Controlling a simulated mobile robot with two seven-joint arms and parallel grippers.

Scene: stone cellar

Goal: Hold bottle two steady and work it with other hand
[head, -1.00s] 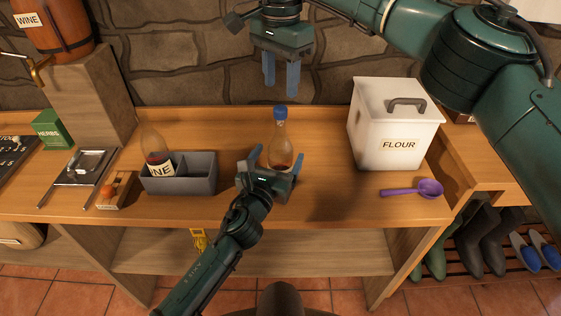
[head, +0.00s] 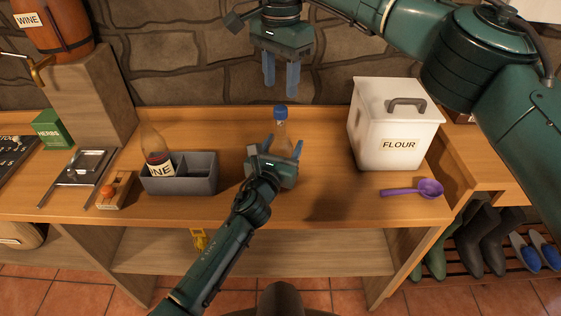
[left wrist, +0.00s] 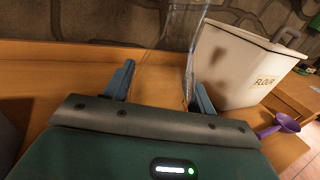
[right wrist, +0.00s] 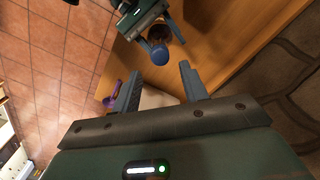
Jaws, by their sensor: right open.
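A clear bottle with a blue cap (head: 281,124) stands upright on the wooden counter; its lower part is hidden behind my left gripper. No number shows on it. My left gripper (head: 275,148) is open, with one finger on each side of the bottle. The left wrist view shows the clear bottle (left wrist: 178,40) between the fingers, apparently with gaps. My right gripper (head: 280,92) is open and empty, above and behind the bottle. The right wrist view shows the blue cap (right wrist: 159,55) beyond its fingertips. A second bottle (head: 154,147), with a wine label, stands in a grey caddy (head: 200,183).
A white flour bin (head: 375,135) and a purple scoop (head: 425,188) are on the right. A stone wall (head: 190,70) rises behind. The counter between bottle and bin is clear.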

